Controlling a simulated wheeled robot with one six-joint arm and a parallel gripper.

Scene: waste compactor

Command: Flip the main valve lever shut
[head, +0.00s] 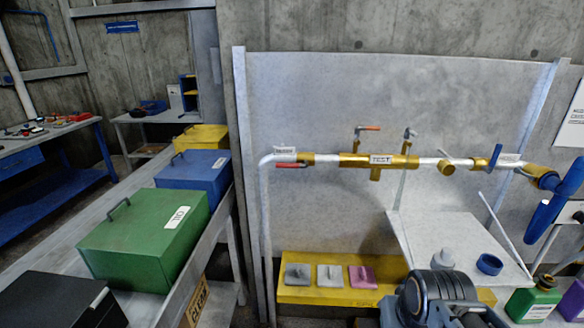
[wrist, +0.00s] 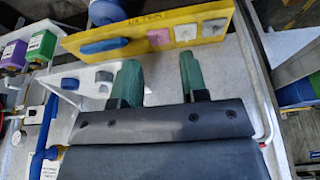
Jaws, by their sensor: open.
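A white pipe (head: 340,158) with brass fittings runs across the grey panel in the head view. A red lever (head: 290,166) lies along the pipe's left end, just under a small white label too blurred to read. A second lever with an orange-red grip (head: 368,128) stands above the brass section marked TEST. A blue lever (head: 493,157) stands upright across the pipe further right. I cannot tell which one is the main valve lever. My gripper (wrist: 158,76) is open and empty in the wrist view, its green fingers apart near a yellow ledge. No lever shows clearly there.
The yellow ledge (head: 325,292) holds grey and purple blocks below the pipe. A white sloped board (head: 450,240) carries a blue ring (head: 489,264). Green (head: 150,235), blue (head: 195,168) and yellow boxes line the left bench. Space directly before the left pipe looks clear.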

